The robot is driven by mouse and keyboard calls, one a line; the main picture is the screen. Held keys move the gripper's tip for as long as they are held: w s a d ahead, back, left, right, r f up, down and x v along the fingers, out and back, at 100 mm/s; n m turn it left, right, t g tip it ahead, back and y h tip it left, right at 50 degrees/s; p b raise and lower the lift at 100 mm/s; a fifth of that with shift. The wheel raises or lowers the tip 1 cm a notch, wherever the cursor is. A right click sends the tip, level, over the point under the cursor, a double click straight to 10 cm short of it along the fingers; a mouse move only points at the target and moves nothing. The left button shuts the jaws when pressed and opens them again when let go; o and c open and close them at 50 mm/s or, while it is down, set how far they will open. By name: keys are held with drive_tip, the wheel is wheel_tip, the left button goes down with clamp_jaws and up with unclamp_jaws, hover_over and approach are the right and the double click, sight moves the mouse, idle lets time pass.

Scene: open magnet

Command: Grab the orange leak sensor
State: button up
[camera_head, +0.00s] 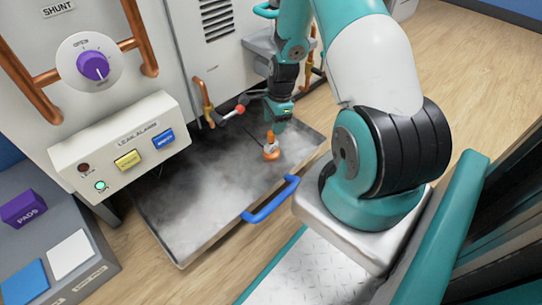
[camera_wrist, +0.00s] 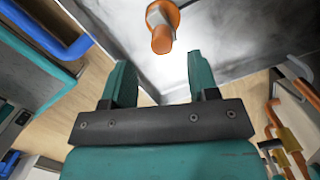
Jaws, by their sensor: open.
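The orange leak sensor (camera_head: 271,152) stands in the metal drip tray (camera_head: 205,243), towards its right side. In the wrist view the sensor (camera_wrist: 162,38) has an orange stem and a round orange base with a pale metallic part. My gripper (camera_head: 278,118) is just above the sensor in the head view. In the wrist view my gripper (camera_wrist: 161,72) has its two teal fingers apart with nothing between them. The sensor lies just beyond the fingertips, roughly in line with the gap. It appears apart from both fingers.
The tray has a blue handle (camera_head: 270,199) on its front edge, and pale mist covers its floor. Behind it stand a red-knobbed lever (camera_head: 238,110) and copper pipes. A leak alarm box (camera_head: 122,150) is on the left, above a grey pad bench (camera_head: 90,277).

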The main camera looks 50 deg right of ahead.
sight(271, 139)
drive_tip(key=f+b, duration=0.4)
drive_tip(key=f, duration=0.1)
drive_tip(key=a+f+b, duration=0.1)
drive_tip(key=f+b, duration=0.1)
drive_tip(key=f, duration=0.1)
drive_tip(key=shift+w, duration=0.35)
drive_tip(key=shift+r, duration=0.1)
clamp_jaws()
